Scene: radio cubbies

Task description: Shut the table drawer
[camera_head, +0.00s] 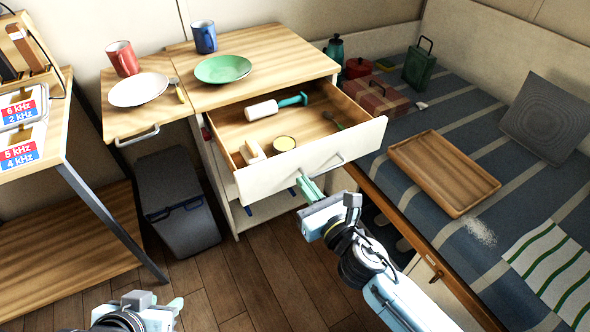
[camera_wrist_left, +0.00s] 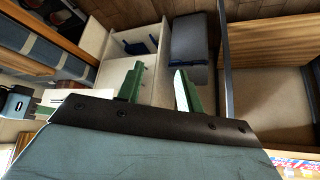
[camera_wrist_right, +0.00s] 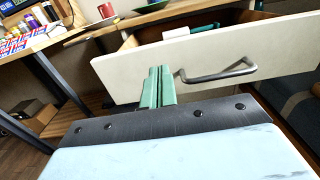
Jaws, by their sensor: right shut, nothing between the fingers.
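The table drawer (camera_head: 312,158) is pulled out from the wooden-topped cabinet (camera_head: 255,78). Its white front faces me and has a metal bar handle (camera_wrist_right: 218,73). Inside lie a white bottle-like item with a green end (camera_head: 272,106), a pale block (camera_head: 252,151), a round yellowish item (camera_head: 284,143) and a dark green utensil (camera_head: 332,119). My right gripper (camera_head: 306,184) is shut and empty, its tips at the drawer front, left of the handle; I cannot tell whether they touch it. My left gripper (camera_wrist_left: 160,82) is open and empty, low at the front left, away from the drawer.
A fold-out shelf (camera_head: 120,117) with a plate and red mug adjoins the cabinet. A grey bin (camera_head: 178,200) stands below it. A bed with a wooden tray (camera_head: 443,165) is at the right. A desk (camera_head: 48,130) is at the left. Floor in front is clear.

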